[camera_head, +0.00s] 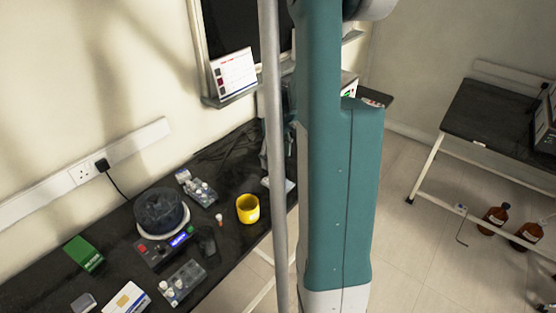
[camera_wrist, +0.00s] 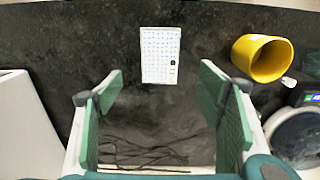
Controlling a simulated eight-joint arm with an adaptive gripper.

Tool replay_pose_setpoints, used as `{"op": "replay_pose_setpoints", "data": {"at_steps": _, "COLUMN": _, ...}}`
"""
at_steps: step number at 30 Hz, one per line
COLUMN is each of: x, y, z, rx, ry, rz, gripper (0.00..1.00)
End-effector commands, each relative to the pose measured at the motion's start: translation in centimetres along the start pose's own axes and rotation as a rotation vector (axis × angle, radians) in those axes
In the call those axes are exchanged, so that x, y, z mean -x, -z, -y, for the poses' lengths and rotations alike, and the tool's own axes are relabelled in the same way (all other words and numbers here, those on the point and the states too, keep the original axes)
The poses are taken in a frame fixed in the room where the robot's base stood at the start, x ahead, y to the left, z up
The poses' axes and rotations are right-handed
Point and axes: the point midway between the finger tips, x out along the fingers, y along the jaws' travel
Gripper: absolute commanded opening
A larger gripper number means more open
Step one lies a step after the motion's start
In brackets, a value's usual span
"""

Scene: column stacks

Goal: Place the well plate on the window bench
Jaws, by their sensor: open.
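The well plate (camera_wrist: 160,55) is a white rectangle with a grid of small marks, lying flat on a dark bench top in the wrist view. My gripper (camera_wrist: 161,88) is open, its two green-padded fingers apart with nothing between them. The plate shows just beyond the fingertips, roughly centred between them. In the head view a pale flat thing (camera_head: 290,185) beside the pole may be the same plate, partly hidden. Two dark-topped benches show, one at left (camera_head: 228,162) and one at right (camera_head: 480,112); I cannot tell which is the window bench.
A yellow cup (camera_wrist: 262,58) lies close to the plate's right; it also shows in the head view (camera_head: 248,209). A round dark device (camera_head: 161,212), vial racks (camera_head: 182,283) and a green box (camera_head: 84,254) crowd the left bench. Brown bottles (camera_head: 493,219) stand below the right bench.

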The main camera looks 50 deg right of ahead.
Motion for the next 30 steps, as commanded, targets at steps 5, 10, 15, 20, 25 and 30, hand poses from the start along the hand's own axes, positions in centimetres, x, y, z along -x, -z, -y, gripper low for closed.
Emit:
{"op": "replay_pose_setpoints", "data": {"at_steps": 5, "x": 0.0, "y": 0.0, "z": 0.0, "rx": 0.0, "ry": 0.0, "rz": 0.0, "gripper": 0.67}}
{"op": "replay_pose_setpoints", "data": {"at_steps": 10, "x": 0.0, "y": 0.0, "z": 0.0, "rx": 0.0, "ry": 0.0, "rz": 0.0, "gripper": 0.67}}
{"op": "replay_pose_setpoints", "data": {"at_steps": 15, "x": 0.0, "y": 0.0, "z": 0.0, "rx": 0.0, "ry": 0.0, "rz": 0.0, "gripper": 0.67}}
{"op": "replay_pose_setpoints", "data": {"at_steps": 20, "x": 0.2, "y": 0.1, "z": 0.3, "rx": 0.001, "ry": -0.002, "rz": -0.002, "gripper": 0.67}}
{"op": "replay_pose_setpoints", "data": {"at_steps": 25, "x": 1.3, "y": 0.6, "z": 1.7, "rx": 0.003, "ry": -0.012, "rz": -0.013, "gripper": 0.67}}
{"op": "replay_pose_setpoints", "data": {"at_steps": 30, "x": 3.3, "y": 1.4, "z": 4.5, "rx": 0.004, "ry": -0.031, "rz": -0.038, "gripper": 0.67}}
